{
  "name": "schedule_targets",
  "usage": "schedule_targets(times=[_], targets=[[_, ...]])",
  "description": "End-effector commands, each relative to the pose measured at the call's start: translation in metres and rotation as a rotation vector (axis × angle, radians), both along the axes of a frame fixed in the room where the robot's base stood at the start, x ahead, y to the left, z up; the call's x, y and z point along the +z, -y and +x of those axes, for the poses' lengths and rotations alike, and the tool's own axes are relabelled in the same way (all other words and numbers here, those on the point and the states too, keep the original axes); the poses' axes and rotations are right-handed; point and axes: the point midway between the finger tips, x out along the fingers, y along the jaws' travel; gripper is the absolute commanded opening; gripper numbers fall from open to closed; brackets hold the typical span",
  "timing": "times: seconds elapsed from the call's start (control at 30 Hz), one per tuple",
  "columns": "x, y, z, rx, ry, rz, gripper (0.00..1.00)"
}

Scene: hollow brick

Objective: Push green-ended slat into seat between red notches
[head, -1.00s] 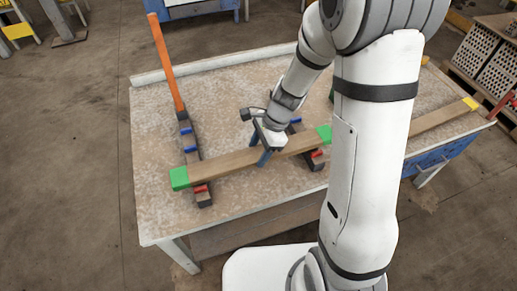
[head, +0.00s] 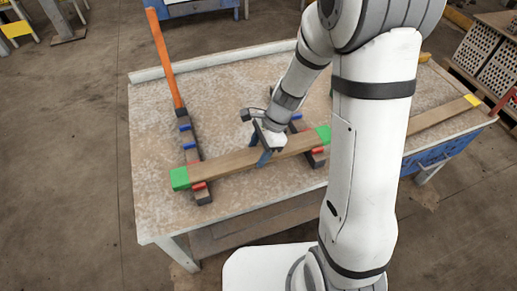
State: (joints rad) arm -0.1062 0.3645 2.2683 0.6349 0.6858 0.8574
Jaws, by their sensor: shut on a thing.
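The green-ended slat (head: 232,163) is a long brown board lying across two dark rails, with a green left end (head: 180,178) and a green right end (head: 323,134). My gripper (head: 264,157) is shut on the slat near its middle, blue fingers pointing down. Red notches show on the left rail (head: 198,186) at the slat's front edge and on the right rail (head: 318,150) beside it. The slat lies at the red marks; whether it is fully down between them cannot be told. Blue notches (head: 185,128) sit farther back.
A yellow-ended board (head: 440,117) lies at the table's right, partly behind my arm. The table (head: 150,205) is clear left of the left rail.

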Motion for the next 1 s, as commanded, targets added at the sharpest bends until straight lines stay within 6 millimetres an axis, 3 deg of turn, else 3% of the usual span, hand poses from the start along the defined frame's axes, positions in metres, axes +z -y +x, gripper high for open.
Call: schedule_targets(times=[0.2, 0.23, 0.53, 0.8, 1.0], targets=[[-0.004, 0.000, 0.000, 0.000, 0.000, 0.000, 0.21], [-0.004, 0.000, 0.000, 0.000, 0.000, 0.000, 0.55], [-0.004, 0.000, 0.000, 0.000, 0.000, 0.000, 0.80], [-0.001, 0.001, 0.000, 0.000, 0.000, 0.000, 0.80], [0.026, 0.011, 0.004, -0.001, 0.003, 0.000, 0.80]])
